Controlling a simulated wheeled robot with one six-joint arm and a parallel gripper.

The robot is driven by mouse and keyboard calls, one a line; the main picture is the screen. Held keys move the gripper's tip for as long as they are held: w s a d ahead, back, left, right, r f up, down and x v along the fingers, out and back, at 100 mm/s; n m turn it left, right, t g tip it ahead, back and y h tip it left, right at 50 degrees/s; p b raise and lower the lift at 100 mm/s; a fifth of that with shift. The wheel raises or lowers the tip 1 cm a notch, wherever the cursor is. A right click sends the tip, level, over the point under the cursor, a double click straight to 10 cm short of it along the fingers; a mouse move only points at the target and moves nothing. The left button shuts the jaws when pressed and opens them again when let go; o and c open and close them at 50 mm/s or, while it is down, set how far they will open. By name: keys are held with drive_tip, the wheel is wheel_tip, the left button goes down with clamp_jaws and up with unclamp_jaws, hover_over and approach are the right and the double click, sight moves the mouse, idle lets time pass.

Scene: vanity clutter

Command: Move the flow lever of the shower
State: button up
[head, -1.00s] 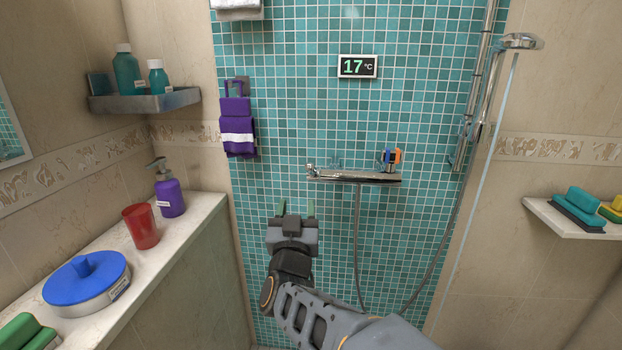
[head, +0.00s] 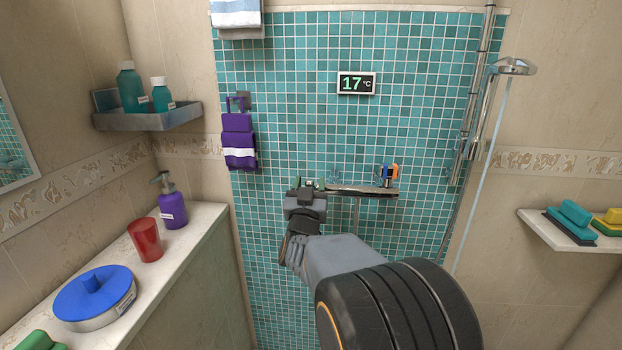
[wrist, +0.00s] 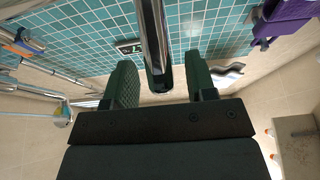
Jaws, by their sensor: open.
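The chrome shower mixer bar (head: 360,191) is on the teal tiled wall in the head view. My gripper (head: 308,185) is at its left end and hides that end. In the wrist view, a chrome rod (wrist: 155,40) comes down from the top edge, and its dark end sits between the two green fingers of my gripper (wrist: 160,85). It looks like the flow lever, but I cannot be sure. The fingers are open, with a visible gap on each side of the rod. An orange and blue handle (head: 388,172) stands on the right end of the mixer.
A display (head: 357,84) reading 17 °C is above the mixer. A purple towel (head: 239,145) hangs to the left. A shower rail (head: 477,95) and hose are to the right. A counter with a red cup (head: 146,240) and a purple bottle (head: 171,205) lies at left.

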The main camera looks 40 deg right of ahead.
drive_tip(key=shift+x, duration=0.75)
drive_tip(key=shift+c, duration=0.3)
clamp_jaws()
